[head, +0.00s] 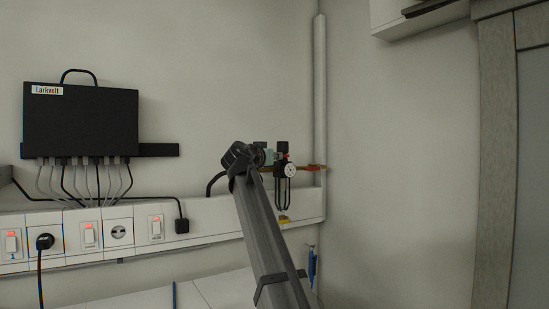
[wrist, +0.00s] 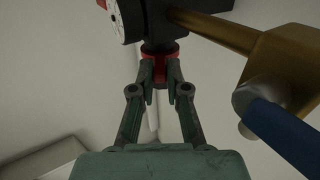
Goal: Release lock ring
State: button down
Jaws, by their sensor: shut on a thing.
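A wall-mounted regulator with a round white gauge (head: 291,170) and black body stands at the end of my arm in the head view. A red ring (wrist: 174,51) sits just below the body. My gripper (wrist: 160,85) is closed around the red part under the body, with a finger on either side. In the head view my gripper (head: 268,156) is small and partly hidden by my arm, touching or close to the regulator.
In the head view a black box (head: 80,120) with several cables hangs left, above a white socket strip (head: 190,215).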

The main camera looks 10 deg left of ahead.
jog(key=b, duration=0.2)
jog(key=m+h+b, duration=0.1)
jog(key=b, duration=0.1)
jog(key=shift+w+a+g, duration=0.15)
jog(key=shift+a+g, duration=0.15)
jog(key=shift+a, duration=0.05)
jog(key=c, duration=1.2)
grip_release()
jog(key=shift+o, duration=0.2)
jog(key=v, duration=1.2)
jog(key=shift+a, duration=0.15)
